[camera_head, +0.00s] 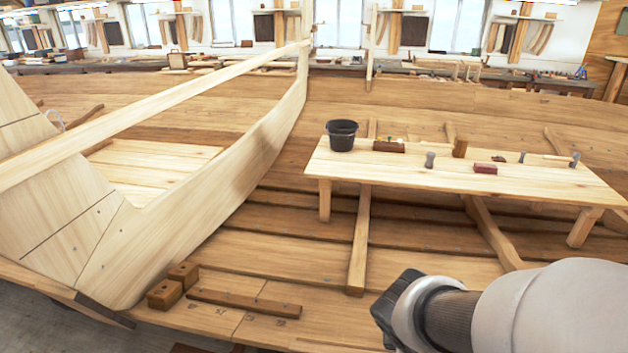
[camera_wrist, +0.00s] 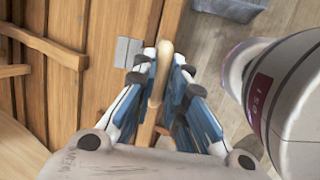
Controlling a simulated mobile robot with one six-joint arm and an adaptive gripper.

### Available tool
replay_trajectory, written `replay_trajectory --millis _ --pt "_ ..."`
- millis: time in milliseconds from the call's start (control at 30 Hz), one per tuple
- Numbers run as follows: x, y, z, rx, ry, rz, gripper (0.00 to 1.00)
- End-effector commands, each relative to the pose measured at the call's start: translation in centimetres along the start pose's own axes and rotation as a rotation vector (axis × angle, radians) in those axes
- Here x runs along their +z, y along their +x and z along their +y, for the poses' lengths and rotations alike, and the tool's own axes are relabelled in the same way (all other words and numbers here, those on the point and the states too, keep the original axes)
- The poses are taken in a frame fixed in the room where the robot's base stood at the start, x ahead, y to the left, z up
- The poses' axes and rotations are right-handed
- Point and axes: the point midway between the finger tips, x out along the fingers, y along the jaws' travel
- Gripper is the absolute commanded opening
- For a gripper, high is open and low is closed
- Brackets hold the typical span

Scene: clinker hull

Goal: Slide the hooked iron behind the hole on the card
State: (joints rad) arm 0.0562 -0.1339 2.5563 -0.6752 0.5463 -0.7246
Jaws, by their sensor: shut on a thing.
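My gripper (camera_wrist: 162,60) shows in the wrist view, its blue-padded fingers shut on a pale rounded wooden handle (camera_wrist: 161,72). I take this for the handle of the hooked iron; the iron's hook is hidden or too small to make out. The handle is above the edge of the brown planking. A small grey plate (camera_wrist: 128,52) lies on the planks just left of the fingers; I cannot tell what it is. No card or hole can be made out for certain in either view. The fingertips do not show in the head view.
A pale bench (camera_head: 500,183) with a black bucket (camera_head: 342,135) and small tools stands inside the hull. Two wooden blocks (camera_head: 183,273) and a dark batten (camera_head: 244,303) lie at front left. In the wrist view, a grey bin (camera_wrist: 232,8) stands on the floor beyond the planking.

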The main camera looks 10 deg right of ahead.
Motion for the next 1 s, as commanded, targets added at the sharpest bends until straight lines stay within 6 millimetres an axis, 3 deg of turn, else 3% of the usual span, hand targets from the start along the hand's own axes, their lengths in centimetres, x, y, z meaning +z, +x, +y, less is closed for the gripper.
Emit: replay_trajectory --millis 567,1000 --pt "0.7 0.2 -0.1 -0.001 -0.001 -0.003 0.00" --pt "3.5 0.9 -0.1 -0.001 0.004 -0.003 0.00"
